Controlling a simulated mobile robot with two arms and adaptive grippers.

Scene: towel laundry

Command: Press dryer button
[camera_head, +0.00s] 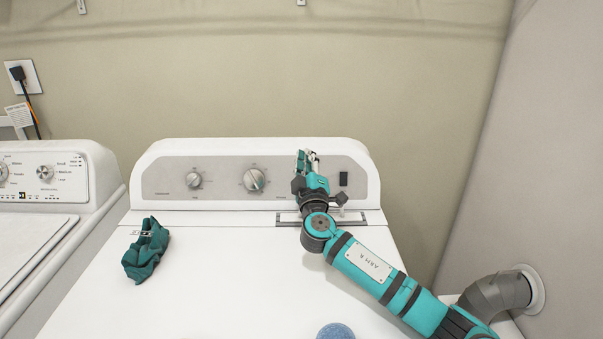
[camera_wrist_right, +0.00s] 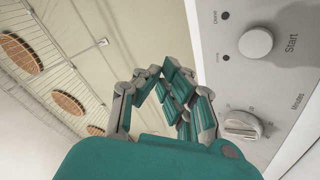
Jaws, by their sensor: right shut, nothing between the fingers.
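The white dryer (camera_head: 215,260) stands in the middle of the head view, with a grey control panel (camera_head: 222,176) along its back. The round, pale Start button (camera_wrist_right: 255,43) shows in the right wrist view at the upper right; in the head view my right gripper seems to hide it. My right gripper (camera_head: 307,156) is in front of the panel, between the larger dial and a dark switch. In the wrist view its teal fingers (camera_wrist_right: 165,75) are shut and empty, left of the button and apart from it in the picture. My left gripper is not in view.
Two dials sit on the panel: a small one (camera_head: 194,180) and a larger one (camera_head: 254,179), left of my gripper. A dark switch (camera_head: 343,179) is right of it. A teal cloth (camera_head: 146,250) and a blue ball-like thing (camera_head: 335,332) lie on the dryer. A washer (camera_head: 45,175) stands left.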

